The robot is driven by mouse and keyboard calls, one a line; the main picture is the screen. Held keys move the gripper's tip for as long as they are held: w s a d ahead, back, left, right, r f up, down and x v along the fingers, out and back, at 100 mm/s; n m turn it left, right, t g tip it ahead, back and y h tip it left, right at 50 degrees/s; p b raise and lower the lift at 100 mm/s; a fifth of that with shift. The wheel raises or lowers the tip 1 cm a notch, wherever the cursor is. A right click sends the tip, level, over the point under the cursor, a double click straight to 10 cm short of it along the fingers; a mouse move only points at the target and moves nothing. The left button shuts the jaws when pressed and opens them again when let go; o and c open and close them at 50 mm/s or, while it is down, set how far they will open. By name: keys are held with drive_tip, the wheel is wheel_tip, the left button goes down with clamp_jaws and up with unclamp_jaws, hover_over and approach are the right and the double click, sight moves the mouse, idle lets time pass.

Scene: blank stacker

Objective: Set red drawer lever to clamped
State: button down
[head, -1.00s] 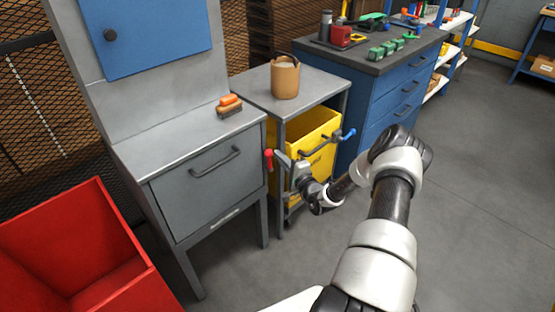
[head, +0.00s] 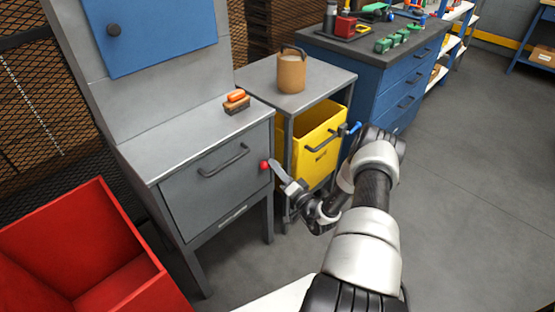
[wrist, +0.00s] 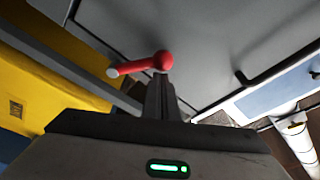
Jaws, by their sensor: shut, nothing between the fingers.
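The red drawer lever (head: 264,165) sits at the right edge of the grey drawer front (head: 215,180) in the head view. In the wrist view the red lever (wrist: 148,65) shows a round red end and an arm pointing left to a pale tip. My gripper (head: 276,168) is shut and empty, with its fingertips right at the lever in the head view. In the wrist view my shut fingers (wrist: 160,90) reach up to just below the round red end. I cannot tell whether they touch it.
A brush (head: 236,101) lies on the grey worktop. A red crate (head: 75,245) is at lower left. The floor at right is clear.

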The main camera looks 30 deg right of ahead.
drive_tip(key=shift+s+a+f+b, duration=0.15)
drive_tip(key=shift+a+f+b, duration=0.2)
drive_tip(key=shift+f, duration=0.35)
drive_tip(key=shift+s+a+f+b, duration=0.2)
drive_tip(key=shift+a+f, duration=0.25)
drive_tip(key=shift+f, duration=0.25)
drive_tip(key=shift+s+a+f+b, duration=0.2)
drive_tip(key=shift+a+f, duration=0.2)
drive_tip(key=shift+f, duration=0.3)
drive_tip(key=shift+a+f, duration=0.15)
drive_tip(key=shift+f, duration=0.05)
